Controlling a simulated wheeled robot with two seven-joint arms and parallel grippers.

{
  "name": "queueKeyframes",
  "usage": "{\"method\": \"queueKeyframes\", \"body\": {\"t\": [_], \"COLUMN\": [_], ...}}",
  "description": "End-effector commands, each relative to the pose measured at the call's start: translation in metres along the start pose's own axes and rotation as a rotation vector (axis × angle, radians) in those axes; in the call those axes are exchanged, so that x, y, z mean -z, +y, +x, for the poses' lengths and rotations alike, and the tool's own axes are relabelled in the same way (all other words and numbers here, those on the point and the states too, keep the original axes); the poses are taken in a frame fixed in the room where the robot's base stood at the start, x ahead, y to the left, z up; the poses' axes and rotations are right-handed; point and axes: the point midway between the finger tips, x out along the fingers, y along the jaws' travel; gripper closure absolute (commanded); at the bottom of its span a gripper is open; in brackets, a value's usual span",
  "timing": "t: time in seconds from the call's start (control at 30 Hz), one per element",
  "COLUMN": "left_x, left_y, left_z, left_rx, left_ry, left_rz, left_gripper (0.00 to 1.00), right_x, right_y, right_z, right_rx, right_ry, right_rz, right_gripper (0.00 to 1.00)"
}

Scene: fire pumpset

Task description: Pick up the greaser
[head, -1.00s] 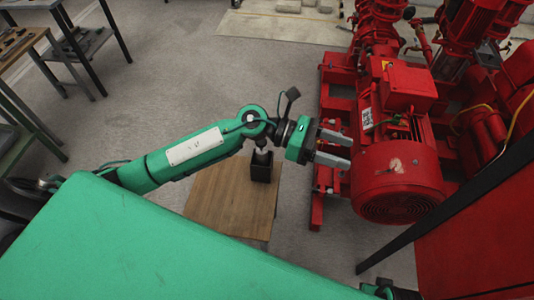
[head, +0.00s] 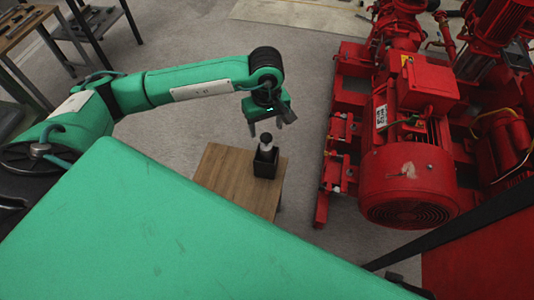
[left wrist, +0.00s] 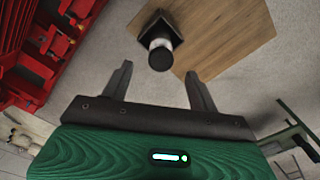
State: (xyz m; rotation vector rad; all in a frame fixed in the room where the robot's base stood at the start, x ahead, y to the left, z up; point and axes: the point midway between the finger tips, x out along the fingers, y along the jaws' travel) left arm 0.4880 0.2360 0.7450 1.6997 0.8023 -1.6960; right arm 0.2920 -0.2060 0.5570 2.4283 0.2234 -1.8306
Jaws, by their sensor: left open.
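The greaser appears to be the small cylinder (head: 266,141) with a pale upper part and dark top, standing upright in a black square holder (head: 265,164) on a small wooden table (head: 232,180). In the left wrist view the cylinder (left wrist: 160,56) shows end-on, between and beyond the fingertips, with the black holder (left wrist: 153,22) behind it. My left gripper (head: 266,131) is open and empty, pointing down just above and behind the cylinder in the head view. It also shows in the left wrist view (left wrist: 158,78). My right gripper is not in view.
A large red pumpset (head: 405,165) stands on the floor to the right of the wooden table. Workbenches (head: 22,32) stand at the far left. Grey floor (head: 200,50) is clear behind the arm.

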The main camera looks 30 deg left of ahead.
Motion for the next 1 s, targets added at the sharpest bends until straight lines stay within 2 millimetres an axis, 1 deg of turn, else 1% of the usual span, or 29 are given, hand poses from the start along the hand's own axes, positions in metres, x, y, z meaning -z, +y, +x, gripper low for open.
{"method": "queueKeyframes", "body": {"t": [0.03, 0.1, 0.2, 0.47, 0.57, 0.73, 0.83, 1.0], "left_x": [-0.001, -0.001, -0.001, -0.001, -0.003, -0.003, -0.003, -0.003], "left_y": [-0.001, -0.001, 0.0, 0.0, -0.001, -0.001, -0.001, -0.001], "left_z": [0.012, 0.025, 0.038, 0.053, 0.066, 0.092, 0.099, 0.099], "left_rx": [0.004, 0.003, 0.0, -0.001, 0.001, 0.001, -0.001, -0.002], "left_ry": [-0.003, -0.004, -0.003, -0.003, -0.005, -0.004, -0.003, -0.002], "left_rz": [0.0, -0.001, -0.002, -0.001, -0.001, -0.002, -0.002, -0.001], "left_gripper": [0.4, 0.4, 0.4, 0.4, 0.4, 0.4, 0.4, 0.4], "right_x": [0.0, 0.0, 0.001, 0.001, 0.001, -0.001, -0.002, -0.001], "right_y": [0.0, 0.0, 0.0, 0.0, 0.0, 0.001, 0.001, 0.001], "right_z": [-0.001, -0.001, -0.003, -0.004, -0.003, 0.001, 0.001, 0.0], "right_rx": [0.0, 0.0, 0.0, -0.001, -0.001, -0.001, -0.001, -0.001], "right_ry": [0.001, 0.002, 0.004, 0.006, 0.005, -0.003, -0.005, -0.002], "right_rz": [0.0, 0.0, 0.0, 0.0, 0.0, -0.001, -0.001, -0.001], "right_gripper": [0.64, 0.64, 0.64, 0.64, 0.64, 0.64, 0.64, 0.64]}}
